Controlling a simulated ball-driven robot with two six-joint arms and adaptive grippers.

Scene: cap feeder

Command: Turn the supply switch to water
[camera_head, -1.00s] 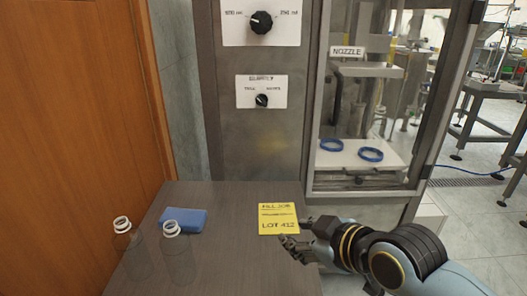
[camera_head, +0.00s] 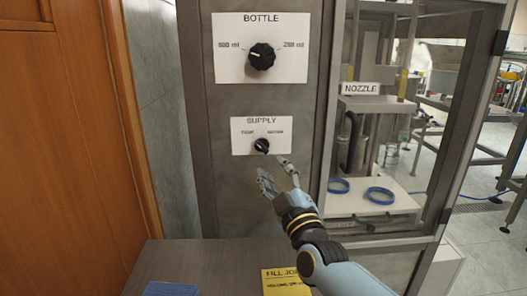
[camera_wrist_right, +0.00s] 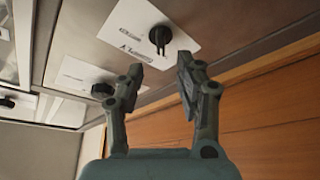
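The supply switch (camera_head: 262,146) is a small black knob on a white plate headed SUPPLY (camera_head: 243,146), on the grey front panel. Small words stand to the left and right above the knob; they are too blurred to read surely, and so is the knob's pointing. My right gripper (camera_head: 276,172) is open and empty, just below and slightly right of the switch, apart from it. In the right wrist view, the switch (camera_wrist_right: 160,38) shows beyond the spread fingers (camera_wrist_right: 162,72). My left gripper is not in view.
A larger black BOTTLE knob (camera_head: 262,56) sits above on its own white plate. A glazed NOZZLE cabinet (camera_head: 329,180) with blue rings (camera_head: 380,195) stands to the right. Below are a yellow note (camera_head: 285,282) and a blue item (camera_head: 171,289) on the dark table (camera_head: 205,262). A wooden door (camera_head: 60,150) is at left.

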